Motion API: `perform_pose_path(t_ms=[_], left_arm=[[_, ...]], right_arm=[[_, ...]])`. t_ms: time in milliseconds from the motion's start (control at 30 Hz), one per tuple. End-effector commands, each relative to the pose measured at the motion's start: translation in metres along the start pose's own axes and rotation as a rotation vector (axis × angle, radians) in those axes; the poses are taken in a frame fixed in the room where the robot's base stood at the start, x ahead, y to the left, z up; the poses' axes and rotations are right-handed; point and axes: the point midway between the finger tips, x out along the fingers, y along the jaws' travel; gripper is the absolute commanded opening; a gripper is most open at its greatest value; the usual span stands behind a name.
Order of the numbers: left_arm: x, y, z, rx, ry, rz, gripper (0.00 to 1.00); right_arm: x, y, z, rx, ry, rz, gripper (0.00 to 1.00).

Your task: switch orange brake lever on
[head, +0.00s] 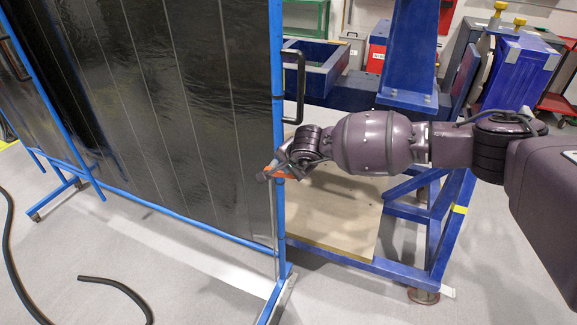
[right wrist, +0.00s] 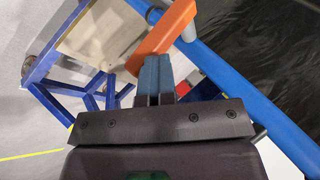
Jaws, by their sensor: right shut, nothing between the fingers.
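The orange brake lever (head: 265,176) shows in the head view at the blue post beside the dark panel. It also shows in the right wrist view (right wrist: 165,38), running diagonally just beyond my fingertips. My right gripper (head: 277,168) is at the lever, its arm reaching in from the right. In the right wrist view its bluish fingers (right wrist: 154,76) are together with nothing between them. Their tips overlap the lever's lower edge in the picture; I cannot tell if they touch it. My left gripper is not in view.
A dark panel (head: 170,90) in a blue frame stands left of my gripper, with a black handle (head: 294,85) at its edge. A blue steel stand (head: 412,60) with a wooden board (head: 335,215) is behind my right arm. A black hose (head: 115,285) lies on the floor.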

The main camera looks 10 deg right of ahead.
Motion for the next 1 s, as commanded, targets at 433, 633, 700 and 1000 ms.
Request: perform_pose_path(t_ms=[433,633,700,1000], left_arm=[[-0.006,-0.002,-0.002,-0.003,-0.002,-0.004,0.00],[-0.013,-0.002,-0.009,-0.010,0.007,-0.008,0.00],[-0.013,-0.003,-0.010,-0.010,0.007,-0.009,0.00],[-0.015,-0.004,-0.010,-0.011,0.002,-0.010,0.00]], right_arm=[[-0.016,-0.013,-0.006,0.002,0.006,0.003,0.00],[-0.047,-0.022,-0.012,0.002,0.006,0.000,0.00],[-0.059,-0.018,-0.012,0.003,0.005,0.001,0.00],[-0.105,-0.001,-0.013,0.003,0.004,0.000,0.00]])
